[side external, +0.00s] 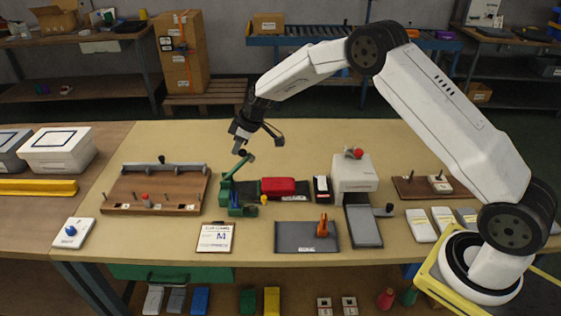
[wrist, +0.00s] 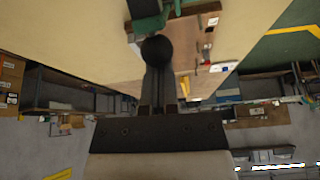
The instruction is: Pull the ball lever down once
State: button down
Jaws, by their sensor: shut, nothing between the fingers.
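The ball lever is a green arm (side external: 240,167) on a green press-like stand (side external: 226,190), rising at a slant from it. A black ball (side external: 242,153) is at its upper end. My gripper (side external: 238,146) is shut and empty, pointing down right at the ball from above. In the wrist view the black ball (wrist: 157,50) sits at the tips of my shut fingers (wrist: 158,75), with part of the green stand (wrist: 146,12) beyond it. I cannot tell whether the fingers touch the ball.
A red item (side external: 278,187) lies right of the stand. A white machine (side external: 354,178) with a red knob stands farther right. A wooden board (side external: 155,190) with pegs is to the left. A clipboard (side external: 215,237) and a grey mat (side external: 295,237) lie in front. The tabletop behind is clear.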

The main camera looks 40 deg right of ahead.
jog(key=shift+s+d+f, duration=0.1)
jog(key=shift+s+d, duration=0.05)
jog(key=shift+d, duration=0.05)
jog(key=shift+s+d+f, duration=0.3)
jog(key=shift+s+d, duration=0.15)
jog(key=shift+s, duration=0.05)
send_over(265, 182)
jog(key=f, duration=0.5)
jog(key=s+f, duration=0.1)
jog(key=f, duration=0.1)
jog(key=shift+d+f, duration=0.15)
jog(key=shift+d, duration=0.1)
jog(key=shift+s+d+f, duration=0.1)
jog(key=shift+d+f, duration=0.05)
jog(key=shift+f, duration=0.35)
jog(key=shift+s+d+f, duration=0.1)
jog(key=shift+d+f, duration=0.05)
jog(key=shift+f, duration=0.35)
jog(key=shift+w, duration=0.1)
jog(key=w+a+r, duration=0.2)
jog(key=w+r, duration=0.2)
jog(key=r, duration=0.2)
jog(key=s+d+r, duration=0.3)
jog(key=s+d, duration=0.3)
jog(key=shift+s+d+t, duration=0.25)
jog(key=shift+s+t, duration=0.05)
jog(key=shift+s, duration=0.05)
